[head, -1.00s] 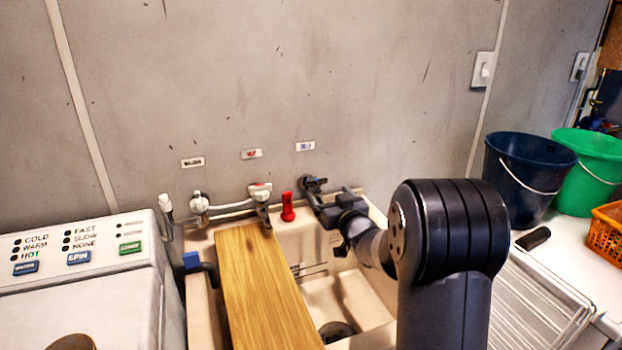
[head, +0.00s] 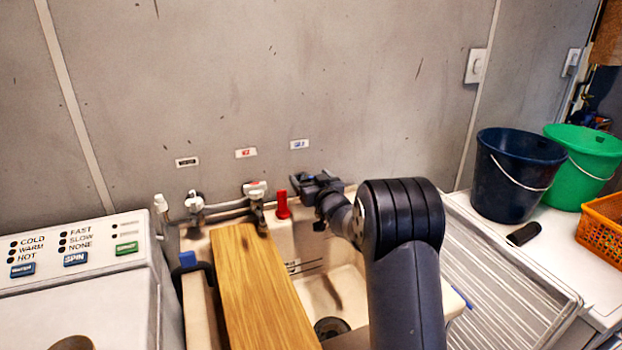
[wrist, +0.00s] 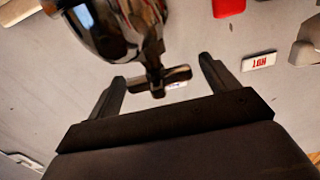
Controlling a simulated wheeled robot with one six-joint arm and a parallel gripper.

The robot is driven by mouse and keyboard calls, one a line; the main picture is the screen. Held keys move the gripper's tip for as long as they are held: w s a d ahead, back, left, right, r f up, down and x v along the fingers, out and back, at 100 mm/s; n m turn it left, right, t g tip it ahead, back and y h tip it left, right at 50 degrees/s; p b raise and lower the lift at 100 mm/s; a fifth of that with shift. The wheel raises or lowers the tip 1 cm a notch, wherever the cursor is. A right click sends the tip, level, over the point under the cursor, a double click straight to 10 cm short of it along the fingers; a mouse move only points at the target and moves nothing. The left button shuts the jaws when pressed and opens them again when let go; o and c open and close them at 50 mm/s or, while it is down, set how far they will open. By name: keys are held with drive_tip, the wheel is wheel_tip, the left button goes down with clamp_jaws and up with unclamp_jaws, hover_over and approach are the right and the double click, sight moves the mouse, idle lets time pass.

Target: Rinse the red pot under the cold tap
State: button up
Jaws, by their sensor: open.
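No red pot can be made out in either view; part of the sink (head: 345,285) is hidden behind my arm. The tap under the blue-marked label (head: 299,144) is mostly hidden by my gripper (head: 306,182) at the back wall. In the wrist view a chrome tap body (wrist: 112,28) with a dark cross handle (wrist: 158,80) shows. My gripper (wrist: 162,70) is open, with a finger on either side of the cross handle. The handle looks apart from both fingers; its depth between them is hard to judge.
A wooden board (head: 255,285) lies across the sink's left part. A small red object (head: 283,205) stands beside the middle tap (head: 256,195). A washing machine (head: 80,270) is at left. A ribbed drainer (head: 510,290), blue bucket (head: 515,185) and green bucket (head: 585,165) are at right.

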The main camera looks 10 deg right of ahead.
drive_tip(key=shift+c, duration=0.4)
drive_tip(key=c, duration=0.9)
drive_tip(key=y+p, duration=0.1)
drive_tip(key=n+y+p, duration=0.1)
drive_tip(key=p, duration=0.1)
drive_tip(key=shift+d+r+n, duration=0.1)
drive_tip(key=shift+r+n, duration=0.2)
drive_tip(key=shift+f+n+g+y+p, duration=0.1)
drive_tip(key=shift+n+g+y+p, duration=0.6)
drive_tip(key=shift+y+p, duration=0.4)
drive_tip(key=shift+f+y, duration=0.1)
drive_tip(key=shift+y, duration=0.3)
drive_tip(key=shift+n, duration=0.3)
drive_tip(key=o, duration=1)
drive_tip(key=shift+f, duration=0.1)
